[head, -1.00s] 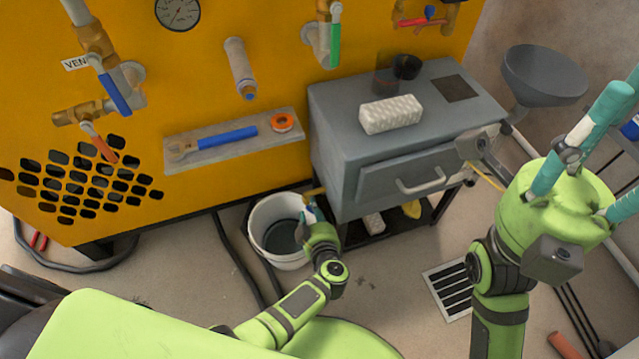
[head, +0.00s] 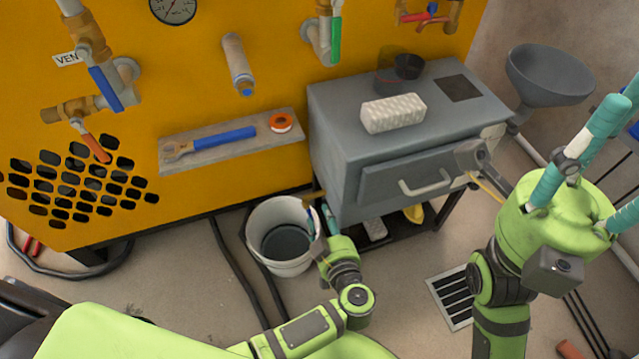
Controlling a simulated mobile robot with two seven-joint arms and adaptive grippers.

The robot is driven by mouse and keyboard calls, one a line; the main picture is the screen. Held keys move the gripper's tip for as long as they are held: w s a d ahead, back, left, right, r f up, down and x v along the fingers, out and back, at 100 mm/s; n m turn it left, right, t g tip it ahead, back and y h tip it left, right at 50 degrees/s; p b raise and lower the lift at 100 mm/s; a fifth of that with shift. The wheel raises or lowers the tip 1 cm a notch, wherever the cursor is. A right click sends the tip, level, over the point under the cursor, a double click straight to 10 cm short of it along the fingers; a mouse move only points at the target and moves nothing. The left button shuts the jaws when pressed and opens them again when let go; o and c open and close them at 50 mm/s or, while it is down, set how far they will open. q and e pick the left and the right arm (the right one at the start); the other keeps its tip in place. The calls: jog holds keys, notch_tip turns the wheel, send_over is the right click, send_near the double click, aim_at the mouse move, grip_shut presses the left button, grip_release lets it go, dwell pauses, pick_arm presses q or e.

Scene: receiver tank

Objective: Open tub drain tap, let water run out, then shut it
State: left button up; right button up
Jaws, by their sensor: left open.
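A white tub (head: 268,213) stands on the floor below the yellow panel, beside the grey cabinet. Dark grey fills its inside; I cannot tell whether water is running. A small brass fitting (head: 313,197) shows just above the tub's right rim, partly hidden, and I cannot tell whether it is the drain tap or how its handle stands. My left gripper (head: 322,240) is open at the tub's right side, below this fitting; its fingers are small and partly hidden. My right arm is at the right, in front of the cabinet; its gripper is near the cabinet's right front corner (head: 470,153).
The grey cabinet (head: 345,155) with a drawer handle (head: 425,184) stands right of the tub. A white block (head: 393,113) lies on it. A shelf (head: 220,158) holds a blue-handled wrench (head: 222,139). A floor grate (head: 452,298) lies at lower right. Black hoses (head: 232,265) run left of the tub.

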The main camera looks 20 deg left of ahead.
pick_arm(q)
notch_tip(320, 180, up, 10)
jog(key=w+a+n+t+b, duration=0.1)
jog(key=w+n+t, duration=0.1)
jog(key=n+t, duration=0.1)
jog(key=shift+a+r+n+t+b, duration=0.3)
jog(key=shift+n+t, duration=0.1)
jog(key=shift+t, duration=0.4)
jog(key=shift+f, duration=0.1)
